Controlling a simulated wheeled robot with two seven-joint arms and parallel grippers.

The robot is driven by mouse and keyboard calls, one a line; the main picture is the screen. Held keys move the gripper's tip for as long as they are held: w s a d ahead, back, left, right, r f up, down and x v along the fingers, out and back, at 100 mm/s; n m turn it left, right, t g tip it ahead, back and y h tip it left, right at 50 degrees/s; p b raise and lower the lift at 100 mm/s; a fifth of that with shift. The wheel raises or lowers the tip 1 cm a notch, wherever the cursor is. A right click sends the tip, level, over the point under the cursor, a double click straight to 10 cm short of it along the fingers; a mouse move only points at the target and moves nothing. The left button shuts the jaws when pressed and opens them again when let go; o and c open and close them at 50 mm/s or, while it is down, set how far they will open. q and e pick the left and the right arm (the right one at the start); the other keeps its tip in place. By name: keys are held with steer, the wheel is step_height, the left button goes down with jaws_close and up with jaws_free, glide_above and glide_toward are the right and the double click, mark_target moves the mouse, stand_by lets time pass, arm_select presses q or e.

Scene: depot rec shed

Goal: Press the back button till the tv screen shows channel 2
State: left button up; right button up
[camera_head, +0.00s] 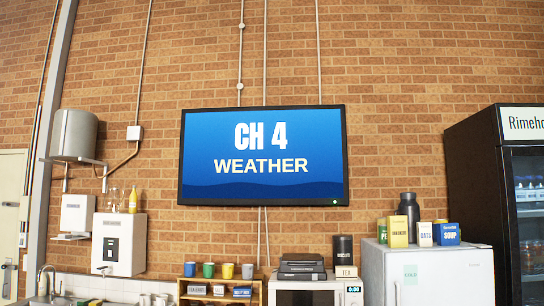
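The tv screen (262,155) hangs on the brick wall in the middle of the head view. It is lit blue and shows "CH 4" and "WEATHER" in white letters. A small green light shows at its lower right edge. I cannot make out a back button anywhere in this view. Neither of my grippers is in the picture.
Below the screen stand a microwave (293,293) with dark boxes on top and a shelf (188,289) with several mugs. A white fridge (438,275) carrying food boxes and a black drinks cooler (470,200) stand right. A sink tap (46,280) is lower left.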

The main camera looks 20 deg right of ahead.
arm_select(q)
steer(key=shift+a, duration=0.1)
jaws_close()
stand_by(1.8)
